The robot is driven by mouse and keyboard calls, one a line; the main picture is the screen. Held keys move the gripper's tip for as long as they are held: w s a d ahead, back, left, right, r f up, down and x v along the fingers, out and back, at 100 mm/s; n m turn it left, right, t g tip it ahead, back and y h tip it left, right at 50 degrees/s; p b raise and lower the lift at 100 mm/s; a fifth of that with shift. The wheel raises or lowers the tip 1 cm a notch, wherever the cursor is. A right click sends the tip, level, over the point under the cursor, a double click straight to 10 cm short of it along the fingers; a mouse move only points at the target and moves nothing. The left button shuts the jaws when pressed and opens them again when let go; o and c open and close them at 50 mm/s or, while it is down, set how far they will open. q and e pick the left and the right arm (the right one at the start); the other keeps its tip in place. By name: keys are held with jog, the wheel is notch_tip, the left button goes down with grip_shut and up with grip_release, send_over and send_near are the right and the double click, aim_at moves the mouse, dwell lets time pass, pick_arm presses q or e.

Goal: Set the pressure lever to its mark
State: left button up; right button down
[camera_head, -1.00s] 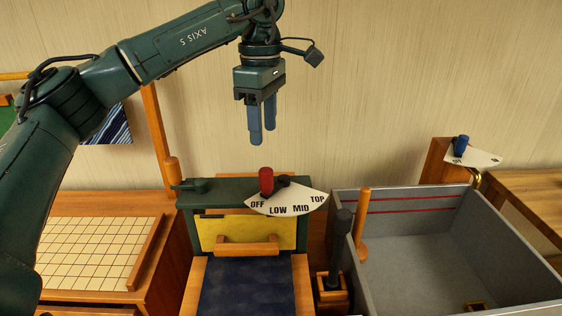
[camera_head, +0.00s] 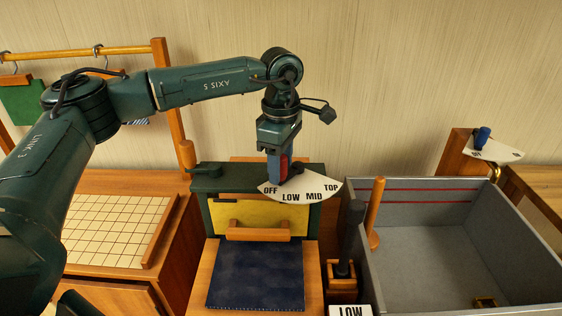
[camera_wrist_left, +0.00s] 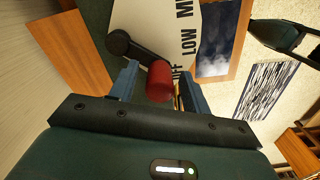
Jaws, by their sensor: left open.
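The pressure lever has a red knob (camera_head: 284,165) and a dark arm over a white fan-shaped dial (camera_head: 302,192) marked OFF, LOW, MID and TOP. The knob stands near OFF. In the left wrist view the red knob (camera_wrist_left: 159,80) sits between the two open fingers (camera_wrist_left: 158,88), with the black lever arm (camera_wrist_left: 135,47) beyond. Whether a finger touches the knob is unclear.
The dial is on a green press (camera_head: 222,217) with a yellow panel and a dark blue pad (camera_head: 256,276) in front. A grey bin (camera_head: 440,250) stands right, a wooden gridded board (camera_head: 115,225) left. A black-headed upright tool (camera_head: 350,235) stands close to the press.

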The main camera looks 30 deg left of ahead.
pick_arm(q)
jog(key=shift+f, duration=0.2)
grip_shut()
dwell(0.5)
